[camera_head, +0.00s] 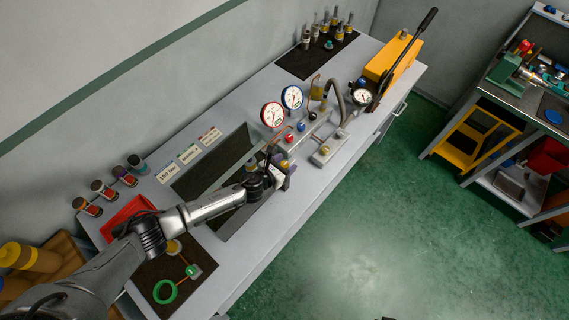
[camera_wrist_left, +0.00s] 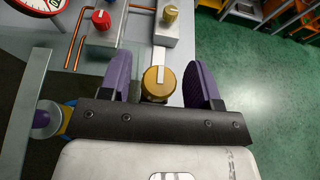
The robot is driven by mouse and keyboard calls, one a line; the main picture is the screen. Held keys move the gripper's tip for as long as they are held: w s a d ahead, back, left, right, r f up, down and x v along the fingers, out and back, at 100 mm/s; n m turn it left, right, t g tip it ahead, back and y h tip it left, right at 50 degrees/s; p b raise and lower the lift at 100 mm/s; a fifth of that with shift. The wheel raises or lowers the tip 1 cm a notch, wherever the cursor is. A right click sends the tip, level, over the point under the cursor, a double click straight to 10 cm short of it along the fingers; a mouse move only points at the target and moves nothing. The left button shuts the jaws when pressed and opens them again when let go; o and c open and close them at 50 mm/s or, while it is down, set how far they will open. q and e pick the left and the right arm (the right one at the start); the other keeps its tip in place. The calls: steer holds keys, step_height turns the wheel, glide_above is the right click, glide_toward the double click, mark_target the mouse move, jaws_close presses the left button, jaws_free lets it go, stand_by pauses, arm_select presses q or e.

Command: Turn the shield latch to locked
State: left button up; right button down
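A round gold knob (camera_wrist_left: 158,85) with a pale pointer mark sits between the two purple fingers of my left gripper in the left wrist view. The mark points toward the top of the picture. I cannot tell for sure whether this knob is the shield latch. My left gripper (camera_wrist_left: 163,78) is open, with a visible gap between the knob and each finger. In the head view my left gripper (camera_head: 281,172) is over the front part of the bench, beside the long recess, and hides the knob. My right gripper is in neither view.
Ahead are a red knob (camera_wrist_left: 101,19) and another gold knob (camera_wrist_left: 170,14) on grey blocks, with copper pipes beside them. Two dial gauges (camera_head: 273,114) stand behind. A grey bar (camera_wrist_left: 27,115) is left of my gripper. A yellow pump (camera_head: 390,62) stands farther along the bench.

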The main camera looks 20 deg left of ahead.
arm_select(q)
steer(key=c, duration=0.9)
steer(key=shift+o, duration=0.2)
